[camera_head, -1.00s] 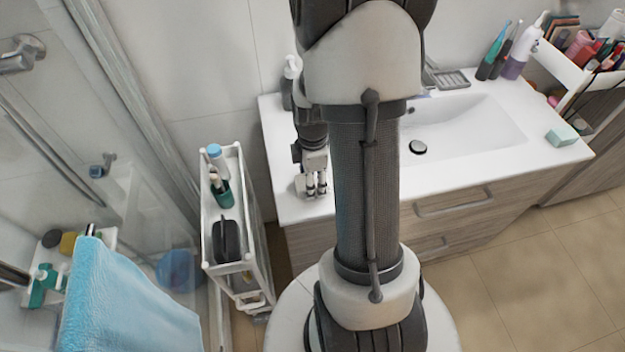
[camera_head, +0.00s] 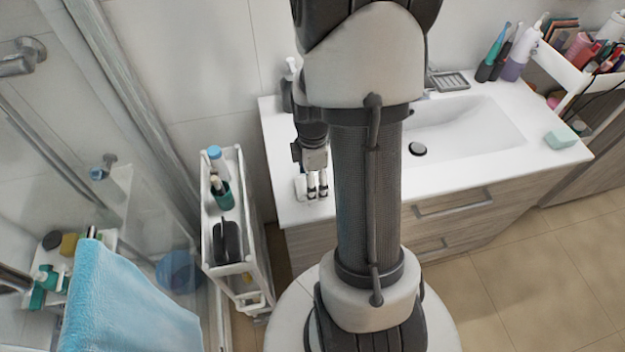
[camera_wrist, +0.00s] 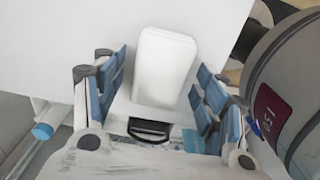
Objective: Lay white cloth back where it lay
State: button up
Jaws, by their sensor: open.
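The white cloth (camera_wrist: 165,68) looks like a small folded rectangle with rounded corners in the wrist view. It appears to lie on the white countertop (camera_wrist: 70,35). My gripper (camera_wrist: 160,80) is open, with one set of blue finger pads on each side of the cloth and visible gaps between. In the head view my gripper (camera_head: 317,187) is low over the left front part of the countertop. A pale bit that may be the cloth (camera_head: 299,188) shows just left of the fingers there; my arm hides much of that area.
A narrow white cart (camera_head: 247,268) with bottles stands left of the counter. A soap dispenser (camera_head: 289,88) stands behind my gripper. The sink basin (camera_head: 465,125) is to the right. A blue towel (camera_head: 125,305) hangs at lower left.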

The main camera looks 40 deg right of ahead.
notch_tip(320, 180, up, 11)
jog(key=p, duration=0.3)
jog(key=s+a+r+m+t, duration=0.2)
jog(key=a+r+m, duration=0.3)
jog(key=a+r, duration=0.6)
jog(key=s+a+r+m+t, duration=0.2)
jog(key=s+a+r+m, duration=0.2)
jog(key=a, duration=0.5)
jog(key=s+m, duration=0.2)
jog(key=s, duration=0.1)
jog(key=shift+s+a+r+m+t, duration=0.15)
jog(key=shift+s+r+m+t, duration=0.05)
jog(key=shift+r+m+t, duration=0.15)
